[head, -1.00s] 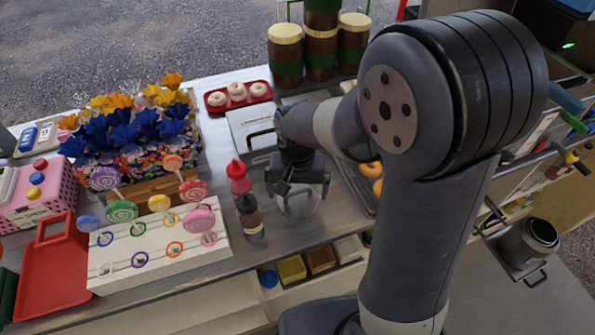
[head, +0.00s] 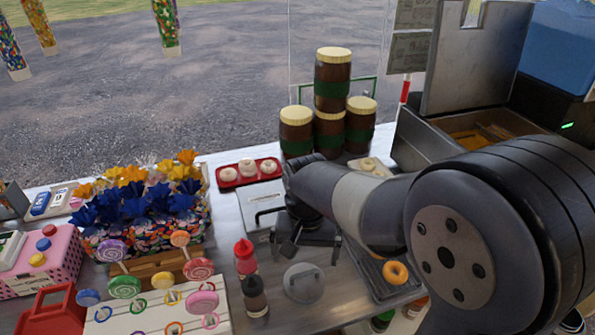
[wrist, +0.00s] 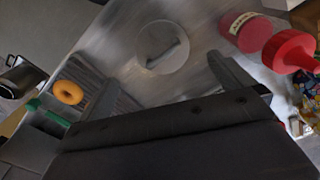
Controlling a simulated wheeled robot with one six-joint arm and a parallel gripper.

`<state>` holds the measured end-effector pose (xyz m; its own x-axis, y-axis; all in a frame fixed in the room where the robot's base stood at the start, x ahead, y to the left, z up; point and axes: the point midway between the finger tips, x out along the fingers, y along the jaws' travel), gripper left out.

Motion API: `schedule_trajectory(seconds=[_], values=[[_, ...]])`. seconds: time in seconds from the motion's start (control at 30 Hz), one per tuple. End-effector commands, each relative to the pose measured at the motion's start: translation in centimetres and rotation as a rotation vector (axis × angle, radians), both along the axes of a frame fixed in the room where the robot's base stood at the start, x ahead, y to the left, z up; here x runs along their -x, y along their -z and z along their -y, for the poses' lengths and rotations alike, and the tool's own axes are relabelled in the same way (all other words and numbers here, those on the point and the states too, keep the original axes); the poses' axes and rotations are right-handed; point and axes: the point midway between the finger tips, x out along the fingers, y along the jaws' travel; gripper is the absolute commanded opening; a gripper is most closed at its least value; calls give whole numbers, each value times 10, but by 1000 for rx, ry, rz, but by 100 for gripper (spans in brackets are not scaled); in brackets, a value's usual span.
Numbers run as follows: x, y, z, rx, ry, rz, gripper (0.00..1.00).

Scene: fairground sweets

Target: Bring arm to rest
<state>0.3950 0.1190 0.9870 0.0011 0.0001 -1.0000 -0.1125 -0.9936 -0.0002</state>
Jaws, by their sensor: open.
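My gripper (head: 306,246) is open and empty above the grey counter (head: 228,224), seen from above and behind in the head view. My arm reaches in from the right and partly hides the counter. A round clear lid or dish with a handle (head: 304,282) lies on the counter just in front of the gripper. In the wrist view the same round piece (wrist: 163,47) lies beyond the gripper, apart from its dark fingers.
A red bottle (head: 245,260) and a dark bottle (head: 254,297) stand left of the round piece. An orange doughnut (head: 395,272) sits on a rack under my arm. Lollipops (head: 124,287) stand at left. Stacked brown jars (head: 331,80) and a red doughnut tray (head: 228,179) are behind.

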Motion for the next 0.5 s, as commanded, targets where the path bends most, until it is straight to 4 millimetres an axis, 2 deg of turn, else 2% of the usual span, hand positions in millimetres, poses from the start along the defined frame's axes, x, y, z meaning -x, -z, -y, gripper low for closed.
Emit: schedule_trajectory(seconds=[0.5], values=[[1, 98, 1, 2, 0, -6, 100]])
